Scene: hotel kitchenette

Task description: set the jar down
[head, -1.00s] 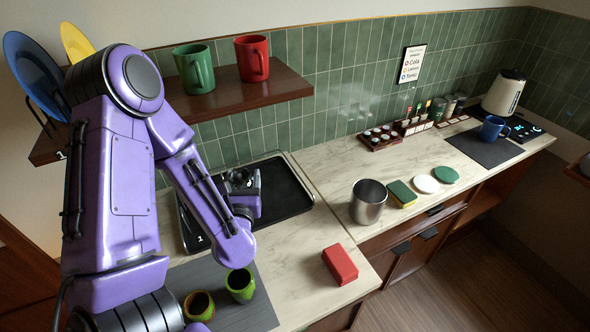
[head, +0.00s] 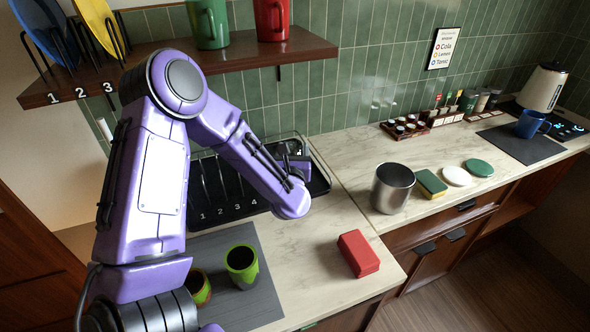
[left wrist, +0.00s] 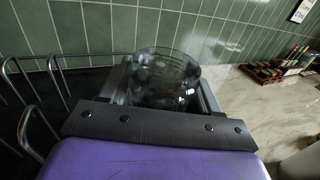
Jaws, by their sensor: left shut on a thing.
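A clear glass jar (left wrist: 165,72) sits between the fingers of my left gripper (left wrist: 163,92) in the left wrist view. The fingers are shut on it, one on each side. In the head view my left gripper (head: 296,163) is over the right end of the black drying rack (head: 236,208), close to the pale counter (head: 335,215). The arm hides most of the jar there, and I cannot tell its height above the rack. My right gripper is not in view.
A red block (head: 358,253) lies near the counter's front edge. A steel canister (head: 391,188), a sponge (head: 431,184) and two round discs stand to the right. Two green cups (head: 241,266) are on a grey mat (head: 250,302). A shelf (head: 180,75) with mugs hangs behind.

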